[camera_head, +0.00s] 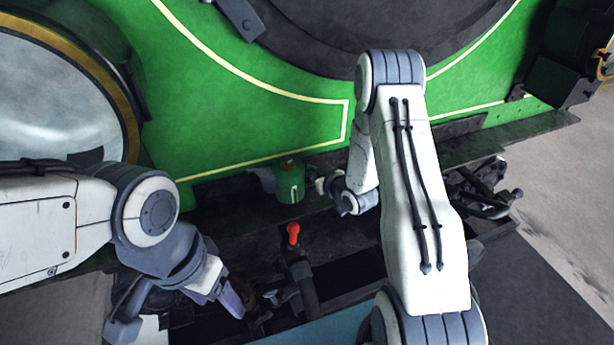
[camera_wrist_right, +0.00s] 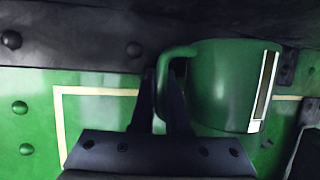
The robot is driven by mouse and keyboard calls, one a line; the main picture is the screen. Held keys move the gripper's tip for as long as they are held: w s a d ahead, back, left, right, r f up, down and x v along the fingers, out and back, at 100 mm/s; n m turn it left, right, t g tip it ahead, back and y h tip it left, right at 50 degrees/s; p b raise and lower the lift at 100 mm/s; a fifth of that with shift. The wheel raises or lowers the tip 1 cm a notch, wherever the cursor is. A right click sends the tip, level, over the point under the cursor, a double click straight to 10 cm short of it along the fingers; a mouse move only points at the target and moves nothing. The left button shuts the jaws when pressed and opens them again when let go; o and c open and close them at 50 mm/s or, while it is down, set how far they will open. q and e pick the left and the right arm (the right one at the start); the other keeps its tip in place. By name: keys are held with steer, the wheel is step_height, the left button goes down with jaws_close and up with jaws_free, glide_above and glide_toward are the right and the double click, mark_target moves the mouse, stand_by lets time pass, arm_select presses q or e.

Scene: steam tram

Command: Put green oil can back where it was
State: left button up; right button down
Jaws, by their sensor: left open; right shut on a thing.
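The green oil can (camera_head: 290,182) is a small green cup-like can with a pale-edged panel on its side. It is close against the green tram front, above the dark ledge, and I cannot tell whether it touches the ledge. In the right wrist view the can (camera_wrist_right: 222,88) has its handle between the fingers of my right gripper (camera_wrist_right: 162,92), which is shut on it. In the head view my right wrist and forearm partly hide that gripper. My left gripper (camera_head: 182,308) is open and empty at the lower left, well apart from the can.
A dark ledge (camera_head: 340,228) runs along the tram's front below the green panel (camera_head: 235,125). A red-tipped lever (camera_head: 293,234) stands just below the can. A large round lamp (camera_head: 50,100) is at the left. Dark metal fittings (camera_head: 485,188) are at the right.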

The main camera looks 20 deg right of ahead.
steer(key=shift+w+a+f, duration=0.15)
steer(key=shift+w+a, duration=0.05)
steer(key=shift+w, duration=0.1)
steer(key=shift+f, duration=0.25)
steer(key=shift+f+p, duration=0.65)
steer(key=shift+f, duration=1)
steer(key=c, duration=0.9)
jaws_free()
steer(key=shift+f, duration=0.1)
